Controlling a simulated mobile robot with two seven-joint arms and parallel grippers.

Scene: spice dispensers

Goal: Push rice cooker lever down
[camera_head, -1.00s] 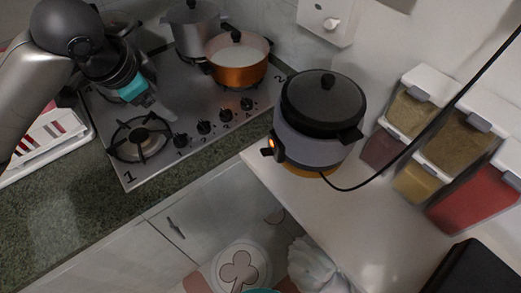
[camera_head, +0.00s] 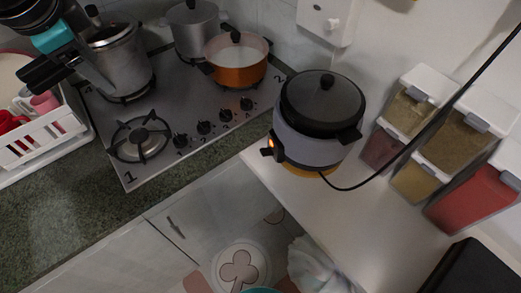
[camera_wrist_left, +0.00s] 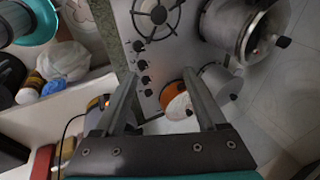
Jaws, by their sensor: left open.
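The rice cooker (camera_head: 318,118) is grey with a black lid and stands on the white counter. Its small black lever (camera_head: 267,152) is on its left front side, beside a lit orange light. Whether the lever is up or down is too small to tell. In the left wrist view, part of the cooker (camera_wrist_left: 96,104) shows behind a finger. My left gripper (camera_head: 70,84) is open and empty at the upper left, over the stove area and far from the cooker. Its fingers (camera_wrist_left: 160,78) are spread in the wrist view. My right gripper is not in view.
The steel stove (camera_head: 165,115) holds an orange pot (camera_head: 240,72) and grey pots. A white dish rack (camera_head: 45,140) is at the left. Spice dispensers (camera_head: 480,185) stand right of the cooker. A black cord runs from the cooker. The counter front (camera_head: 340,215) is clear.

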